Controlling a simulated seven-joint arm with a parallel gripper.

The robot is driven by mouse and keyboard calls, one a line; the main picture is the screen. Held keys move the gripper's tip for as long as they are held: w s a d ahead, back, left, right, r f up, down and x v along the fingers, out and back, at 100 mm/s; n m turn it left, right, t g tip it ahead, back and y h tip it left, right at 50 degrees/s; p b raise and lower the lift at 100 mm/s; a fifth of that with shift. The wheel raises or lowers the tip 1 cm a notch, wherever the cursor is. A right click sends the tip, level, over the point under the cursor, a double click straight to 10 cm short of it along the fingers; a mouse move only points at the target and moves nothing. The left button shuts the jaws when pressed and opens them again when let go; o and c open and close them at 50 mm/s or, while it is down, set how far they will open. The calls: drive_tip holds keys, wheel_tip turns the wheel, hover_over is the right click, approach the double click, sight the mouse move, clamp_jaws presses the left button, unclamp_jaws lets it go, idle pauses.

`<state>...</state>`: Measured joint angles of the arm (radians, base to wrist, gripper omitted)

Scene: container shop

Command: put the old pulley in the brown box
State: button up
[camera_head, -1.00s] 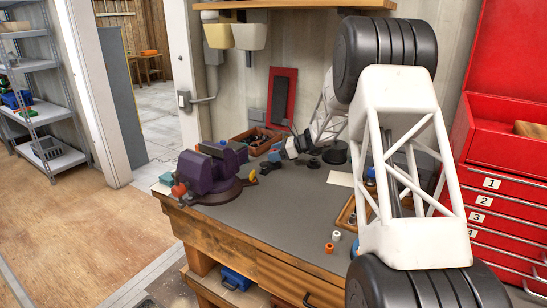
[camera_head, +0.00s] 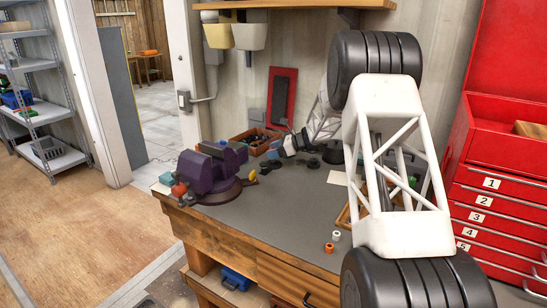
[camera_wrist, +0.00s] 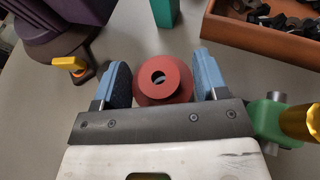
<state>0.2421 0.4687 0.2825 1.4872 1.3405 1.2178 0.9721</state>
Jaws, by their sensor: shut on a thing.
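In the wrist view the old pulley (camera_wrist: 183,86), a dull red round piece with a hole in its middle, sits between the two blue pads of my gripper (camera_wrist: 161,82). My gripper is shut on its sides. The brown box (camera_wrist: 257,37) lies ahead and to the right of the pulley, with dark small parts inside. In the head view the brown box (camera_head: 242,141) stands at the back of the bench, and my gripper (camera_head: 273,152) is close in front of it, to its right. The pulley cannot be made out in the head view.
A purple vise (camera_head: 207,172) stands left of my gripper. A green and gold piece (camera_wrist: 268,122) is beside my gripper at the right in the wrist view. A teal block (camera_wrist: 163,13) lies ahead. Dark round parts lie on the bench at right.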

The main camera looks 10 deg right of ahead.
sight(290, 167)
drive_tip(key=shift+f, duration=1.2)
drive_tip(key=shift+f, duration=0.25)
drive_tip(key=o, duration=1)
drive_tip(key=shift+s, duration=0.1)
drive_tip(key=shift+o, duration=0.2)
drive_tip(key=shift+v, duration=3.9)
drive_tip(key=shift+s+a, duration=0.1)
